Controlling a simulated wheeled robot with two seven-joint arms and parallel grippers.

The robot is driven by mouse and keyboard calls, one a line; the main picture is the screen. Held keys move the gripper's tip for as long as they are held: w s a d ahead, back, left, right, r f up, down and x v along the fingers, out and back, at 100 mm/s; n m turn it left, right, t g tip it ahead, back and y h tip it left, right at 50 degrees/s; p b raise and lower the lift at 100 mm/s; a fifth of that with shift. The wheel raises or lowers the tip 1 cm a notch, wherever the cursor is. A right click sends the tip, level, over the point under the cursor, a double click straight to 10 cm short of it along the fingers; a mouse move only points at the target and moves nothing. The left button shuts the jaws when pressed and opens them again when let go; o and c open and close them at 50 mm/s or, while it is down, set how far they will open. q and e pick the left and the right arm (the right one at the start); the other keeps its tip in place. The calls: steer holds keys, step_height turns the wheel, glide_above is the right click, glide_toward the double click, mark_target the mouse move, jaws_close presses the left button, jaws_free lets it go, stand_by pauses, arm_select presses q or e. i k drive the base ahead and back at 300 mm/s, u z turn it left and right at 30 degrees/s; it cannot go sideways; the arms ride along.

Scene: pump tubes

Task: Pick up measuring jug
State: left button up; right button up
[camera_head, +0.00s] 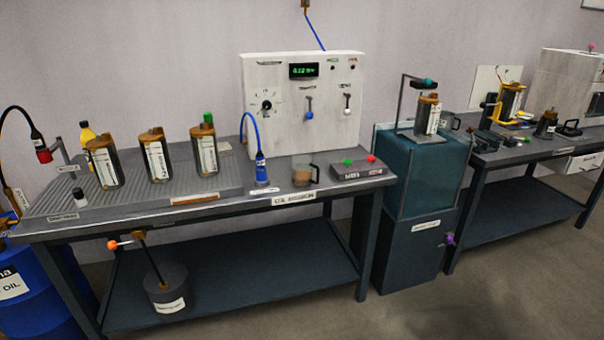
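A measuring jug (302,175) stands upright on the near workbench, left of a small control box. It is clear, with brownish contents low inside and a dark handle on its right side. A second jug-like clear vessel with a dark handle (447,121) shows at the teal cabinet, partly hidden behind a canister. Neither of my grippers is in the view.
The workbench (230,202) carries several canisters on a ribbed tray (140,190), a blue nozzle (261,168) with a hose, and the control box (358,168) with green and red knobs. A white panel (303,105) rises behind the jug. Grey floor (480,300) is clear in front.

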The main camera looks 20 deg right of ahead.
mark_target(302, 165)
steer(key=k, duration=0.55)
steer(key=z, duration=0.85)
steer(key=i, duration=1.4)
steer(key=u, duration=0.3)
